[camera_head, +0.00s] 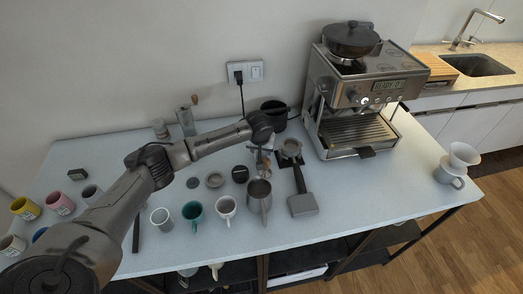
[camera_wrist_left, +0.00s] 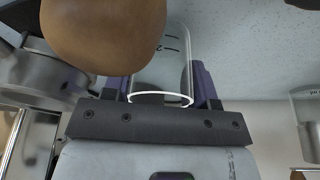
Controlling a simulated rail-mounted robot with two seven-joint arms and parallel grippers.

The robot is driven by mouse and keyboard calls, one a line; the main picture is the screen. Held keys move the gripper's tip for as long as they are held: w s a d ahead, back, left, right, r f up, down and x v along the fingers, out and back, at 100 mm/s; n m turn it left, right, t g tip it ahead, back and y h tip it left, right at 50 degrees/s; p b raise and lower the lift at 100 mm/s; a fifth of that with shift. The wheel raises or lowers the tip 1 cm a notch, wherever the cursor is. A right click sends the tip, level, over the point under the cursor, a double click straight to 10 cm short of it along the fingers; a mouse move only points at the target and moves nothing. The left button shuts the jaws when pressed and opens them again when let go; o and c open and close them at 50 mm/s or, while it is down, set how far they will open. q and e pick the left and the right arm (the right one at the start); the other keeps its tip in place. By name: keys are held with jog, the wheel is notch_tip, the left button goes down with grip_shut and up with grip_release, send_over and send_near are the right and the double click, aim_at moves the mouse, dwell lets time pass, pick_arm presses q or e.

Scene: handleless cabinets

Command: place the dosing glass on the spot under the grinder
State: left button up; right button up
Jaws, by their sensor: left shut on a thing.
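The dosing glass (camera_wrist_left: 172,62) is clear with dark marks and a pale rim, and it sits between the purple fingers of my left gripper (camera_wrist_left: 160,88) in the left wrist view. My left gripper is shut on it. In the head view my left gripper (camera_head: 262,158) is low over the middle of the table, behind the steel pitcher (camera_head: 259,190); the glass is hard to make out there. The espresso machine (camera_head: 365,95), with a dark hopper (camera_head: 350,38) on top, stands to the right. The spot under the grinder cannot be told clearly. My right gripper is not in view.
A brown rounded object (camera_wrist_left: 104,30) looms close in the left wrist view. A dark-handled tool (camera_head: 302,203) lies right of the pitcher. Several cups, including a green one (camera_head: 193,213), stand in front. A white dripper (camera_head: 462,157) is at the right. The front right tabletop is clear.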

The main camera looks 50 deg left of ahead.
pick_arm(q)
jog(key=shift+f, duration=0.3)
jog(key=o, duration=0.9)
jog(key=shift+o, duration=0.2)
jog(key=p+v, duration=0.2)
jog(key=v, duration=0.9)
jog(key=shift+r, duration=0.2)
jog(key=shift+s+d+r, duration=0.1)
jog(key=shift+d+r, duration=0.05)
jog(key=shift+r, duration=0.25)
jog(key=shift+c, duration=1.2)
